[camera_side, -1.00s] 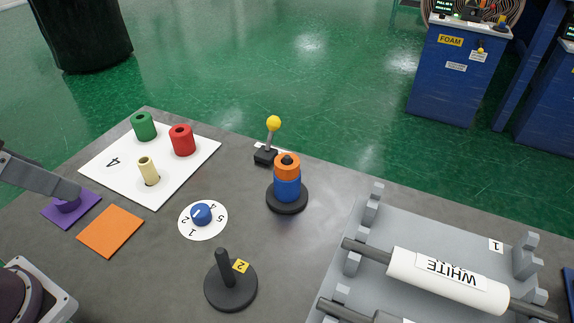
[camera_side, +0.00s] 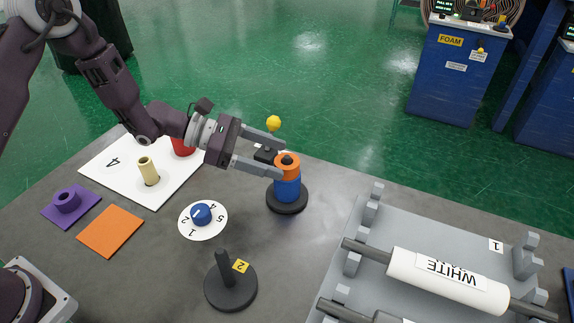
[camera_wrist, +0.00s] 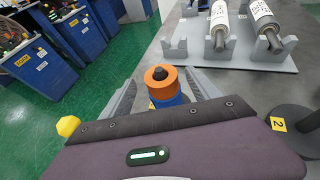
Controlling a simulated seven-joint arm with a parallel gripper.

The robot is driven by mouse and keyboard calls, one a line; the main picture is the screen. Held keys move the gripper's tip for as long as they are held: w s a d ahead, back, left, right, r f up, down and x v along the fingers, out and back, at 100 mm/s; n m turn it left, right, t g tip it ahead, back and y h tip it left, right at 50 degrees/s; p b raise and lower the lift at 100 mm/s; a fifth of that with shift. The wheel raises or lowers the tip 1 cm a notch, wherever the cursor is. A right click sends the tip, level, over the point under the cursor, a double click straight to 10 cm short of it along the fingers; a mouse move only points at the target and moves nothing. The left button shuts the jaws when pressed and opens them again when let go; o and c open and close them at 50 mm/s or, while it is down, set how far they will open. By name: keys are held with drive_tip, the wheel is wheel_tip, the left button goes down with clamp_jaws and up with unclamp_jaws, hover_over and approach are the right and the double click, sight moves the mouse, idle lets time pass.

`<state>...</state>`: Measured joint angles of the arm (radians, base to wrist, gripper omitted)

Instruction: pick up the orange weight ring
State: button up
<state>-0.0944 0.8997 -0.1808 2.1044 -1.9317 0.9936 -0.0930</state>
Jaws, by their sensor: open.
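The orange weight ring (camera_side: 287,166) sits on top of a blue ring (camera_side: 287,188) on a post with a round black base (camera_side: 287,203). The post's dark tip shows above the orange ring. My gripper (camera_side: 279,163) is open, and its two fingers reach sideways to the stack at about the orange ring's height. In the wrist view the orange ring (camera_wrist: 161,82) lies between the two fingers, with a gap to the fingers on each side. I cannot tell from the side view whether a finger touches it.
A yellow-knobbed lever (camera_side: 273,124) stands just behind my gripper. A second black post (camera_side: 231,283) labelled 2 is at the front. A grey rack with a white roll (camera_side: 447,280) stands right.

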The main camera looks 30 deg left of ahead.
sight(280, 161)
drive_tip(key=x, duration=0.4)
drive_tip(key=shift+d+f, duration=0.15)
drive_tip(key=shift+f, duration=0.1)
clamp_jaws()
